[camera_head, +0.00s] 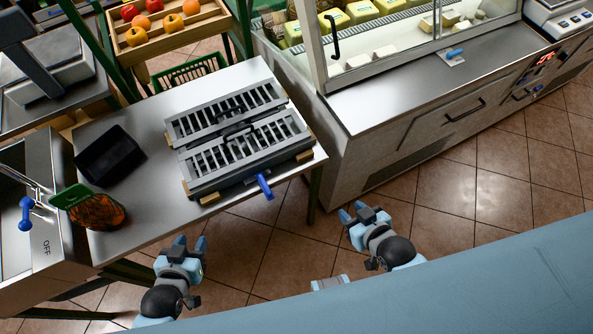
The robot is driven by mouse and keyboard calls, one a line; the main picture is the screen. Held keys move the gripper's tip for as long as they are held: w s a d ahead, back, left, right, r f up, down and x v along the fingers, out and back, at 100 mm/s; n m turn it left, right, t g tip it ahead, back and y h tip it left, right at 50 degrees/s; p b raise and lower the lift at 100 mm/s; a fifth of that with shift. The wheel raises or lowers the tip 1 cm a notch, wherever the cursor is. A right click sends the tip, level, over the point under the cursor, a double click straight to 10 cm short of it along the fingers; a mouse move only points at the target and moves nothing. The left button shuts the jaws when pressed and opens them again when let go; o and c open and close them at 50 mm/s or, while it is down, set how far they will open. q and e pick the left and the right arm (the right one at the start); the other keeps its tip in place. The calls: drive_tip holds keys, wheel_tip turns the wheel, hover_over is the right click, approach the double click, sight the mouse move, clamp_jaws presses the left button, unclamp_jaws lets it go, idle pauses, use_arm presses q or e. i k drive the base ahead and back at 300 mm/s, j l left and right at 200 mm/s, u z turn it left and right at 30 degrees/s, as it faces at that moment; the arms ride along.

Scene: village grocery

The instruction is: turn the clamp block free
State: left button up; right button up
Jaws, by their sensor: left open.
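A grey slatted metal unit (243,153) with black handles on top lies on the steel table (190,217), with small wooden blocks at its corners. A blue lever-like piece (265,187) sticks out from its front right side, over the table's front edge. I cannot tell for sure which part is the clamp block. My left gripper (190,243) is open and empty, in front of the table and lower left of the blue piece. My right gripper (353,211) is open and empty, to the right of the blue piece and apart from it.
A black bin (109,156) and a green-edged item with orange contents (88,207) are on the table's left. A glass-fronted cheese counter (400,85) stands at right. The tiled floor between is clear.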

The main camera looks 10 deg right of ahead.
sight(264, 187)
drive_tip(key=k+j+u, duration=0.1)
drive_tip(key=j, duration=0.2)
drive_tip(key=k+j, duration=0.15)
drive_tip(key=j, duration=0.2)
drive_tip(key=k+j+u, duration=0.15)
drive_tip(key=j, duration=0.15)
drive_tip(key=k+j+u, duration=0.1)
drive_tip(key=j, duration=0.25)
